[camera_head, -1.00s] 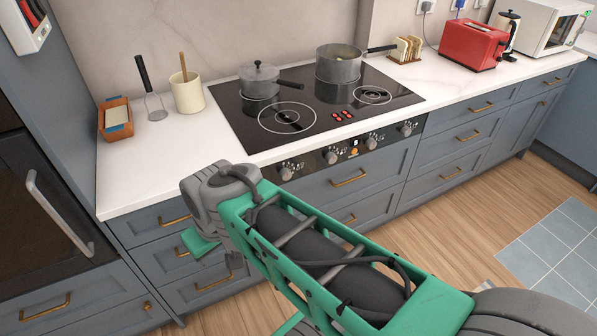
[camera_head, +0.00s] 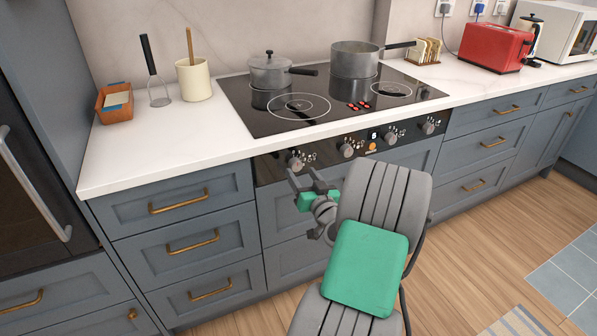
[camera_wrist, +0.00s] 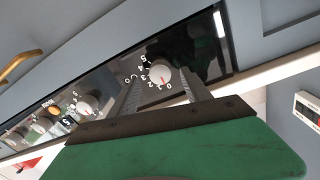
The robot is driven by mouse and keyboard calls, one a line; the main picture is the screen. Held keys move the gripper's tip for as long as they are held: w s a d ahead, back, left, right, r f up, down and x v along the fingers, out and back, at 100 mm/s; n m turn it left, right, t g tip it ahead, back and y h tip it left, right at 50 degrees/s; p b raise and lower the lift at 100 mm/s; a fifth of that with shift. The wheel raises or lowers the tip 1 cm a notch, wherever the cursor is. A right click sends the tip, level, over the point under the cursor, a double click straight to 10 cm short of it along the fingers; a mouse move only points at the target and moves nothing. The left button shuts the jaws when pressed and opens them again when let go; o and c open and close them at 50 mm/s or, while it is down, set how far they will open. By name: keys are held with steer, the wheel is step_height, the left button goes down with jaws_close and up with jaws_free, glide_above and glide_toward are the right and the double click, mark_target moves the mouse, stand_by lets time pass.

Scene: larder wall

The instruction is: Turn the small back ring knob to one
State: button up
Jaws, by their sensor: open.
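The control panel (camera_head: 335,150) on the cooker front carries several grey knobs. The leftmost knob (camera_head: 297,160) also shows in the wrist view (camera_wrist: 158,74), where its red mark appears to point near the 0 of a printed scale. My gripper (camera_head: 305,174) is open just in front of and below this knob. In the wrist view my gripper's fingers (camera_wrist: 162,76) stand either side of the knob, apparently without gripping it. The other knobs (camera_head: 347,147), (camera_head: 388,137), (camera_head: 428,126) are clear of my gripper. Which knob serves the small back ring is too small to read.
A lidded saucepan (camera_head: 268,72) and a larger pan (camera_head: 354,60) stand at the back of the black hob (camera_head: 330,108). A drawer handle (camera_head: 179,202) sticks out left of my gripper. The worktop (camera_head: 170,130) left of the hob is clear in front.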

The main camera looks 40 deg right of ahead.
mark_target(297, 168)
steer(key=shift+x, duration=1.6)
steer(key=shift+a, duration=0.1)
steer(key=shift+c, duration=0.4)
jaws_close()
